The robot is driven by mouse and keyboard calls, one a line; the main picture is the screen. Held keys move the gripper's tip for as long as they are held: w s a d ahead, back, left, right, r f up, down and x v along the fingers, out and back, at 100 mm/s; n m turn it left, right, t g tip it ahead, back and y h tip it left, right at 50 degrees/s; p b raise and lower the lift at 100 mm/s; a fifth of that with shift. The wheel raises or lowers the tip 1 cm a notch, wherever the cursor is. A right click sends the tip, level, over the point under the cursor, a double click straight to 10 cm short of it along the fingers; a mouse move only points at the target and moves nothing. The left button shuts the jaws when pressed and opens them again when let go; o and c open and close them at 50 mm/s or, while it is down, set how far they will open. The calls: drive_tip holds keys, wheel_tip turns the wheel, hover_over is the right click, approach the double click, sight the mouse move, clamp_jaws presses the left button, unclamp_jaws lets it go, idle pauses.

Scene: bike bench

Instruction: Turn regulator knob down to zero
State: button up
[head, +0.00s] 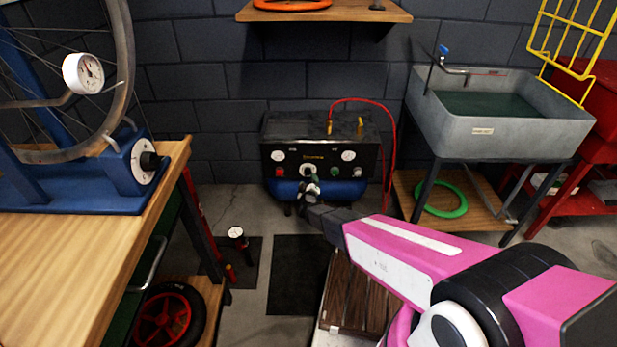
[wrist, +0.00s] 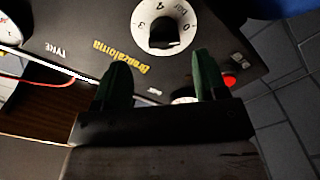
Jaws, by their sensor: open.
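The regulator knob (wrist: 164,36) is a black grip in a white dial marked with numbers and "bar", on the compressor's black front panel. It shows near the top middle of the wrist view; I cannot read its setting surely. In the head view the compressor (head: 280,135) stands against the back wall, and my gripper (head: 311,191) is in front of its panel, with the knob there small and partly covered. In the wrist view my gripper (wrist: 161,76) has its two dark green fingers apart with nothing between them. The fingertips lie below the dial, apart from the knob.
A red button (wrist: 230,82) is beside the right finger. A red hose (head: 392,135) loops over the compressor's right side. A workbench (head: 90,260) stands left, a grey sink (head: 500,135) right. Dark mats (head: 300,270) lie on the floor between.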

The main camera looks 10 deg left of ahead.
drive_tip(key=v, duration=0.5)
drive_tip(key=shift+d, duration=0.1)
drive_tip(key=shift+w+r, duration=0.1)
drive_tip(key=d+r+m+g, duration=0.2)
drive_tip(key=d+r+g, duration=0.25)
drive_tip(key=d, duration=0.55)
drive_tip(key=d+r+m+g, duration=0.3)
drive_tip(key=d+r+g, duration=0.15)
drive_tip(key=d, duration=0.45)
drive_tip(key=s+d+r+m+g+h, duration=0.2)
drive_tip(key=s+d, duration=0.5)
drive_tip(key=d, duration=0.4)
drive_tip(key=s+d+r+m+g+h, duration=0.2)
drive_tip(key=s+d+r+m+g, duration=0.3)
drive_tip(key=s+d+r, duration=0.3)
drive_tip(key=d+g, duration=0.1)
drive_tip(key=d, duration=0.2)
drive_tip(key=shift+d+r+g, duration=0.15)
drive_tip(key=shift+d+g, duration=0.1)
drive_tip(key=shift+g, duration=0.05)
drive_tip(key=shift+w, duration=0.1)
